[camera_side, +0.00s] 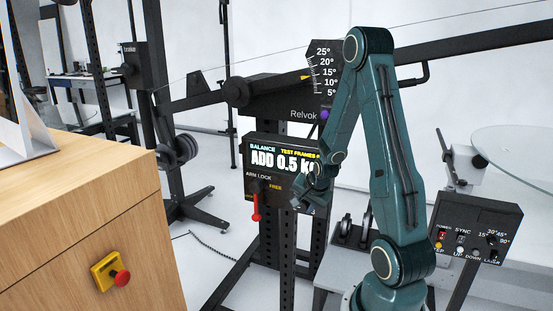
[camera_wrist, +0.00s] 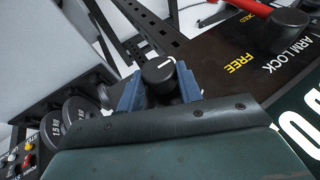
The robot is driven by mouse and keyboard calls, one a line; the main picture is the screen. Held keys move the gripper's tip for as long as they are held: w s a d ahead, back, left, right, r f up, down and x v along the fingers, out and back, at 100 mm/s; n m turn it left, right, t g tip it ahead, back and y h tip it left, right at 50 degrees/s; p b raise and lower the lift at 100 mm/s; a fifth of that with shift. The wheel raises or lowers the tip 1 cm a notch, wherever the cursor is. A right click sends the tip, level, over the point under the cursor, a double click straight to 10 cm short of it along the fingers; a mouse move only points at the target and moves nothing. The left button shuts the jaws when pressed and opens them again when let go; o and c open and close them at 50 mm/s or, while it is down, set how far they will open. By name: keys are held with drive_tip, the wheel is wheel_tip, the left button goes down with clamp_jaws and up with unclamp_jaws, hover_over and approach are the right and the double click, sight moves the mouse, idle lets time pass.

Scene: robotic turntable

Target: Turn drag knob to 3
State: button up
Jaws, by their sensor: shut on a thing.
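In the wrist view a round black knob (camera_wrist: 158,72) with a white pointer line on its top sits between the two blue fingers of my gripper (camera_wrist: 160,88). The fingers are shut on it from both sides. The pointer line is near the top edge of the knob. No scale numbers around this knob can be read. In the side view my gripper (camera_side: 308,199) is at the lower right part of the black panel (camera_side: 268,206), and the knob is hidden there behind my gripper.
The panel has a screen (camera_side: 270,160) reading "ADD 0.5 K", and an arm lock with a red lever (camera_side: 256,208). A control box (camera_side: 475,225) with switches stands at the right. Weight plates (camera_wrist: 75,112) lie near my gripper. A wooden cabinet (camera_side: 60,220) stands at left.

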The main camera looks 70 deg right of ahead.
sight(304, 202)
drive_tip(key=shift+s+t, duration=0.15)
drive_tip(key=shift+t, duration=0.85)
drive_tip(key=o, duration=1)
drive_tip(key=shift+f, duration=0.1)
drive_tip(key=shift+s, duration=0.1)
drive_tip(key=shift+v, duration=1.65)
drive_tip(key=shift+r, duration=3.4)
